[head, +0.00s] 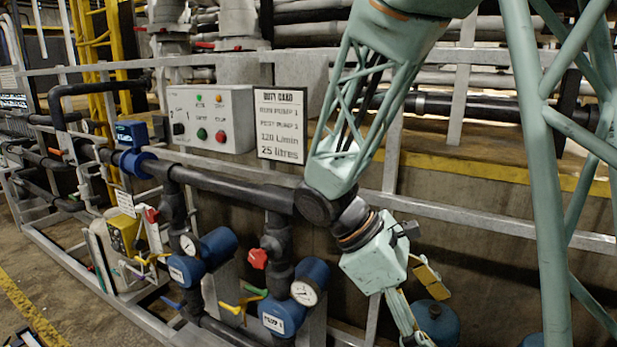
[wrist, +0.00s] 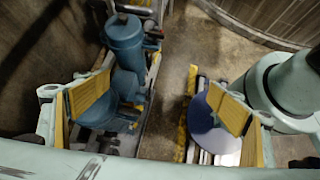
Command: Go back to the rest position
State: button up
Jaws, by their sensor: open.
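My gripper (wrist: 160,103) is open in the wrist view, with its two yellow-padded fingers wide apart and nothing between the pads. The left finger overlaps a blue rounded body below it, and the right finger overlaps a blue disc (wrist: 208,138); contact cannot be told. In the head view my gripper (head: 424,300) hangs at the lower right, below my pale green arm, its lower part cut off by the frame. The arm reaches down in front of the grey rail, right of the pump pipework.
A control box (head: 211,119) and a duty card (head: 282,124) stand on the rail. Dark pipes carry blue pumps with gauges (head: 305,293) left of my gripper. A blue rounded vessel (head: 436,322) is close beside it. A blue cylinder (wrist: 125,42) stands ahead in the wrist view. Bare floor shows at left.

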jog(key=s+a+r+m+t+y, duration=0.2)
jog(key=s+r+m, duration=0.4)
jog(key=s, duration=0.3)
jog(key=s+a+r+m+t+y, duration=0.1)
jog(key=s+r+m+t+y, duration=0.3)
jog(key=s, duration=0.6)
jog(key=shift+a+r+m+t+y, duration=0.35)
jog(key=shift+r+m+y, duration=0.75)
jog(key=shift+r+m, duration=0.9)
jog(key=shift+r, duration=0.15)
